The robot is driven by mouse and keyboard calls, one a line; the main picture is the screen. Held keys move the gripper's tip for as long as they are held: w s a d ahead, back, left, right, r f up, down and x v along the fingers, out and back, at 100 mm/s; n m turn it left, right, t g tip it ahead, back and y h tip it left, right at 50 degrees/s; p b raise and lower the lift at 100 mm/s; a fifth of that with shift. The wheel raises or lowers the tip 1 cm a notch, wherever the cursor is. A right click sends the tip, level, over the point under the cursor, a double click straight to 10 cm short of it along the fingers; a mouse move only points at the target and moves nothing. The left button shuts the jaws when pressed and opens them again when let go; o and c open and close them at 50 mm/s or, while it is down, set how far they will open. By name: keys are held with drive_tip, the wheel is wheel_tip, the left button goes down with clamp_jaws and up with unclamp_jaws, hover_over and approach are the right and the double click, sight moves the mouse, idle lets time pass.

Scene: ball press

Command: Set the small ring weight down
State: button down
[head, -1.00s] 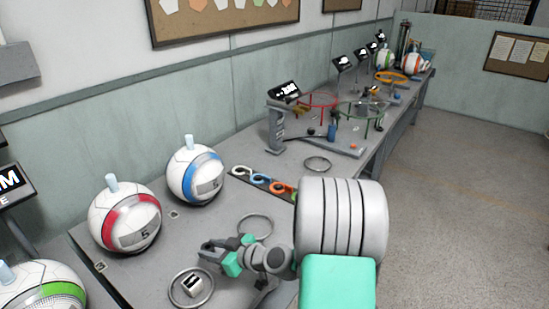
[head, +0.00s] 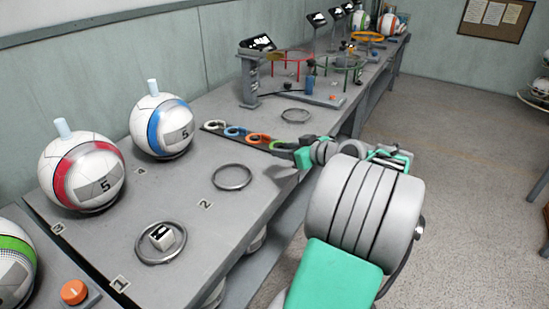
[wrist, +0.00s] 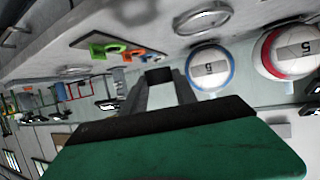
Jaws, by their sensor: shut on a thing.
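The green one also shows in the wrist view (wrist: 103,50).
Silver rings lie on the table (head: 120,240): one at the middle (head: 232,177), one farther back (head: 295,115), one around a white cube (head: 162,237). Balls with red (head: 82,172) and blue (head: 162,125) bands stand left.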

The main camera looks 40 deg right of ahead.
drive_tip(key=b, duration=0.1)
hover_over(278, 170)
drive_tip(key=f, duration=0.5)
drive_tip(key=shift+s+a+f, duration=0.1)
drive_tip(key=shift+s+f, duration=0.2)
drive_tip(key=shift+f, duration=0.05)
drive_tip(key=shift+w+f+b, duration=0.2)
drive_tip(key=shift+f+b, duration=0.1)
drive_tip(key=shift+f, duration=0.65)
drive_tip(key=shift+w+f+b, duration=0.15)
drive_tip(key=shift+f+b, duration=0.15)
drive_tip(key=shift+f, duration=0.65)
drive_tip(key=shift+f, duration=0.2)
drive_tip(key=c, duration=1)
unclamp_jaws()
